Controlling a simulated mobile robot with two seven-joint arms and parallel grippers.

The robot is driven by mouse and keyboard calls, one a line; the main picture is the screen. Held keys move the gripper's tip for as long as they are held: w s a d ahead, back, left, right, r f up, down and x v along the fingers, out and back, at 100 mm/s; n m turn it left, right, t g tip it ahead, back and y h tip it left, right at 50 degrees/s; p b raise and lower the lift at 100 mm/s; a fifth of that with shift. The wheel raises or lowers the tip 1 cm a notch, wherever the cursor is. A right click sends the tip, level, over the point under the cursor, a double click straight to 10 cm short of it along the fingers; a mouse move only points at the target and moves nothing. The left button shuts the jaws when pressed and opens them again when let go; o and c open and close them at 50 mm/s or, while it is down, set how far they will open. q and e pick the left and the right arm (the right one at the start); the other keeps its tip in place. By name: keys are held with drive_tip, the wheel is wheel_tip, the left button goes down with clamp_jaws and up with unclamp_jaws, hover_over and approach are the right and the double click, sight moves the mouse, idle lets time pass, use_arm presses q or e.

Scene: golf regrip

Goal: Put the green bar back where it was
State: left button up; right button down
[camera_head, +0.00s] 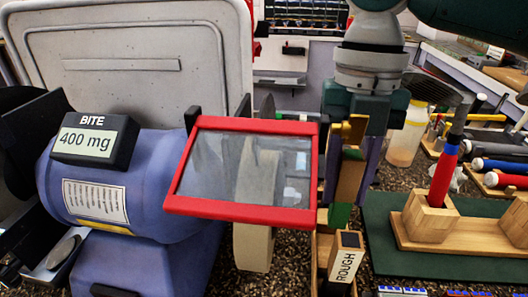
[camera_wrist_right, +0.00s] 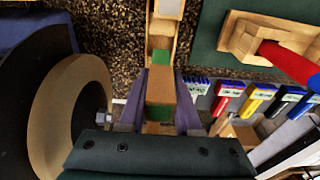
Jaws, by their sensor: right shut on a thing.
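The green bar (camera_head: 340,215) is a brown and green block, upright, with its green lower end showing. My right gripper (camera_head: 352,165) is shut on it, one purple finger on each side. In the right wrist view, the bar (camera_wrist_right: 160,86) sits between the fingers of the right gripper (camera_wrist_right: 160,105). Below and in front of it is a wooden holder (camera_head: 322,248), beside a block labelled ROUGH (camera_head: 346,262). I cannot tell whether the bar's lower end is inside the holder or above it. My left gripper is not in view.
A blue grinder (camera_head: 120,190) with a display reading 400 mg and a red-framed shield (camera_head: 240,213) stands left of the bar. Its tan wheel (camera_wrist_right: 75,100) is close to the gripper. A green mat (camera_head: 400,255) with a wooden stand (camera_head: 432,212) and red-handled tool lies right.

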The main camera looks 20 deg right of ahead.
sight(351, 149)
drive_tip(key=shift+f, duration=2.8)
drive_tip(key=c, duration=0.6)
unclamp_jaws()
drive_tip(key=r, duration=0.4)
drive_tip(key=w+r, duration=0.1)
drive_tip(key=r, duration=0.7)
drive_tip(key=shift+w+d+b, duration=0.15)
drive_tip(key=shift+d+b, duration=0.2)
